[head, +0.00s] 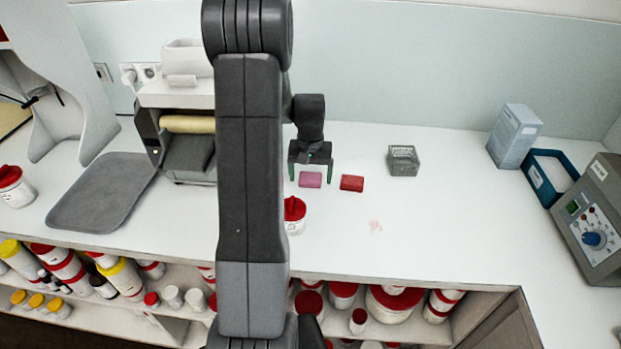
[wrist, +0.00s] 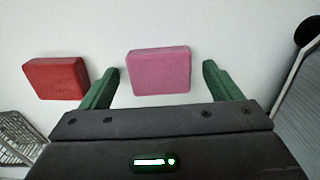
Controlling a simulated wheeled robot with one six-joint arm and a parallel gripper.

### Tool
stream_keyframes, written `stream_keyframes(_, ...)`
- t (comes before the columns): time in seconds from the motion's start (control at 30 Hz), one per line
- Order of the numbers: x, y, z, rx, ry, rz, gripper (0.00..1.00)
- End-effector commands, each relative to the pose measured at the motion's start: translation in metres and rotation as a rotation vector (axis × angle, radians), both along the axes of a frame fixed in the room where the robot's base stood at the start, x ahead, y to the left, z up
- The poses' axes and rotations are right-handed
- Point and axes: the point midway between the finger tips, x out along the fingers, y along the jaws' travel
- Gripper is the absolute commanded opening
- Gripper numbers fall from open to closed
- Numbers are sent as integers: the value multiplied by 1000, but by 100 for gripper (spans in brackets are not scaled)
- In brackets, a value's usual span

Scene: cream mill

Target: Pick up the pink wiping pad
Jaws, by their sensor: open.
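The pink wiping pad (head: 310,180) lies flat on the white counter, left of a red pad (head: 352,183). In the wrist view the pink pad (wrist: 159,70) sits ahead of my gripper (wrist: 160,80), roughly centred between the two green fingers, with a gap on each side. My gripper (head: 311,174) is open and empty, and no finger visibly touches the pad. The red pad (wrist: 56,78) lies outside the fingers, at the left in the wrist view. My gripper's exact height above the counter cannot be told.
A white jar with a red lid (head: 294,215) stands just in front of the pink pad. A grey wire basket (head: 403,161) is to the right, and a machine with a roller (head: 188,124) to the left. A grey tray (head: 100,195) lies farther left. The counter's right middle is mostly clear.

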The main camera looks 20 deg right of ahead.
Motion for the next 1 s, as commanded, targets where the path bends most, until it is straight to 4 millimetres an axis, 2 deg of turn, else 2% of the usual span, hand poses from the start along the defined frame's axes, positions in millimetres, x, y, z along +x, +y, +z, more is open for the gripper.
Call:
stream_keyframes(0.2, 0, 0, -1, 0, 0, 0, 83)
stream_keyframes(0.43, 0, 0, -1, 0, 0, 0, 37)
stream_keyframes(0.5, 0, 0, 0, 0, 0, 0, 33)
stream_keyframes(0.77, 0, 0, 4, -1, -2, 0, 33)
stream_keyframes(0.87, 1, 0, 17, -2, -5, 0, 33)
stream_keyframes(1.0, 1, -1, 45, -3, -5, 0, 33)
